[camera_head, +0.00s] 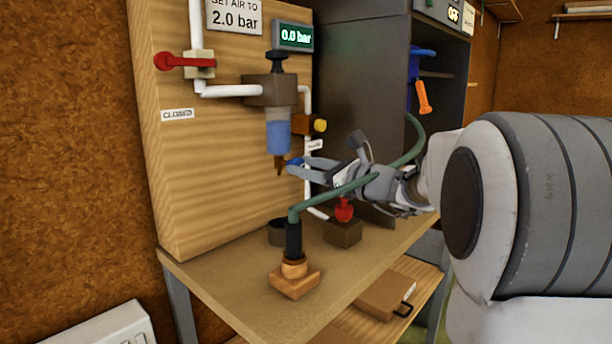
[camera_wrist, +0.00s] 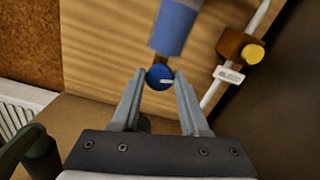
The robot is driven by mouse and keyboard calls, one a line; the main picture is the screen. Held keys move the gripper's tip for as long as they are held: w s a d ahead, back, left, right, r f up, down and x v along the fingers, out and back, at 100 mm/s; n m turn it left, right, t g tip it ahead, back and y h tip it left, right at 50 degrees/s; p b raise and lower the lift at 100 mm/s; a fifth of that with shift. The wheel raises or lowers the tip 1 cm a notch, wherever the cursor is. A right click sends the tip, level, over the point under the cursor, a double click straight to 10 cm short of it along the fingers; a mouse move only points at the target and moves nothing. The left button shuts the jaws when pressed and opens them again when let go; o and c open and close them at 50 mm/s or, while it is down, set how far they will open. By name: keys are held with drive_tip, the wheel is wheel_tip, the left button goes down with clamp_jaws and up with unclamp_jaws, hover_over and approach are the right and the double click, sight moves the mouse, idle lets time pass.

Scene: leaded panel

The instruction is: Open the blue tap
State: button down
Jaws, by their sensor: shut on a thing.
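The blue tap (camera_wrist: 158,77) shows in the wrist view as a round blue knob with a pale mark, below a blue filter bowl (camera_wrist: 174,27). My gripper (camera_wrist: 159,82) has its two fingertips on either side of the knob and is shut on it. In the head view my gripper (camera_head: 290,165) reaches from the right to just below the filter bowl (camera_head: 278,136). Only a small bit of the blue tap (camera_head: 296,161) shows there, at the fingertips.
A red lever (camera_head: 183,62) at the upper left has a label reading "CLOSED" below it. The gauge (camera_head: 293,36) reads 0.0 bar. A yellow knob (camera_head: 320,125) sits right of the bowl. A green hose (camera_head: 330,195) passes in front of my gripper to a tool on a wooden block (camera_head: 295,281).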

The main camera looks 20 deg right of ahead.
drive_tip(key=shift+a+f+n+b, duration=0.1)
drive_tip(key=shift+n+b, duration=0.85)
drive_tip(key=shift+n, duration=2.2)
drive_tip(key=shift+f+n+b, duration=0.1)
drive_tip(key=shift+n+b, duration=0.8)
drive_tip(key=shift+n, duration=2.25)
drive_tip(key=shift+c, duration=2.2)
unclamp_jaws()
drive_tip(key=shift+s, duration=0.1)
drive_tip(key=p+v, duration=0.3)
drive_tip(key=v, duration=1.4)
drive_tip(key=shift+s, duration=0.2)
